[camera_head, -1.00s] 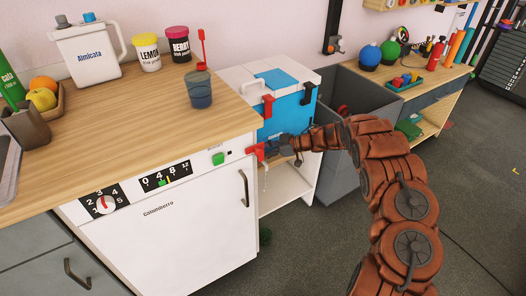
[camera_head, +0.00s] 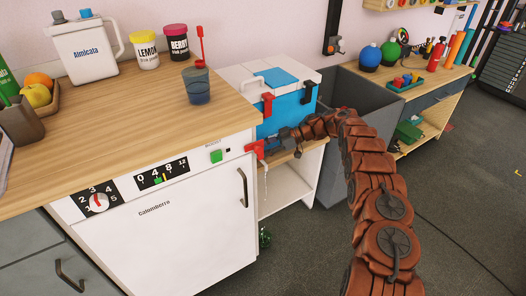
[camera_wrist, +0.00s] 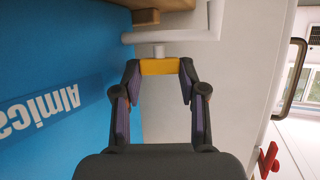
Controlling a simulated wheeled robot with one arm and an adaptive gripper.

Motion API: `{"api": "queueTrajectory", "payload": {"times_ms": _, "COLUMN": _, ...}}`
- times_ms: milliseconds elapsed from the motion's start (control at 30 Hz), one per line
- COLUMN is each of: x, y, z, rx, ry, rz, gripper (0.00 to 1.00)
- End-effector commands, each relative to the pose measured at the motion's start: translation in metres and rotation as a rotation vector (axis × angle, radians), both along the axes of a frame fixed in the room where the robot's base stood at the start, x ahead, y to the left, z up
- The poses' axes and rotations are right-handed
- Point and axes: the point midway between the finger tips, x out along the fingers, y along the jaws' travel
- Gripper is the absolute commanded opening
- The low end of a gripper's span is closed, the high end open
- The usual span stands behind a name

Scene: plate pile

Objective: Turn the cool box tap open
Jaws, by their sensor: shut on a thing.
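My gripper (camera_wrist: 159,68) has both fingertips against the sides of a yellow tap handle (camera_wrist: 159,67), which sits on a short white stem. My gripper also shows in the head view (camera_head: 291,146), at the cool box's lower front, where it hides the tap. I cannot tell how far the tap is turned.
A red piece (camera_head: 254,149) at the white appliance's (camera_head: 185,225) corner is close to my gripper; a thin pale strand hangs below it. The counter (camera_head: 120,130) carries jars and a jug. A grey bin (camera_head: 375,95) stands right of the cool box.

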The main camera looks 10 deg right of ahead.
Motion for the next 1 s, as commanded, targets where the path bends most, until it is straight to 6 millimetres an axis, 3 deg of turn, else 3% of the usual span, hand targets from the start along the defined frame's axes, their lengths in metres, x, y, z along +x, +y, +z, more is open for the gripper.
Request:
{"api": "queueTrajectory", "payload": {"times_ms": 667, "x": -0.0015, "y": 0.0034, "z": -0.0003, "rx": 0.002, "ry": 0.004, "rz": 0.034, "gripper": 0.07}}
{"api": "queueTrajectory", "payload": {"times_ms": 700, "x": -0.0015, "y": 0.0034, "z": -0.0002, "rx": 0.002, "ry": 0.004, "rz": 0.034, "gripper": 0.42}}
{"api": "queueTrajectory", "payload": {"times_ms": 933, "x": -0.0008, "y": 0.0014, "z": 0.0000, "rx": 0.001, "ry": 0.002, "rz": 0.029, "gripper": 0.66}}
{"api": "queueTrajectory", "payload": {"times_ms": 1000, "x": -0.0006, "y": 0.0009, "z": 0.0001, "rx": 0.001, "ry": 0.002, "rz": 0.027, "gripper": 0.67}}
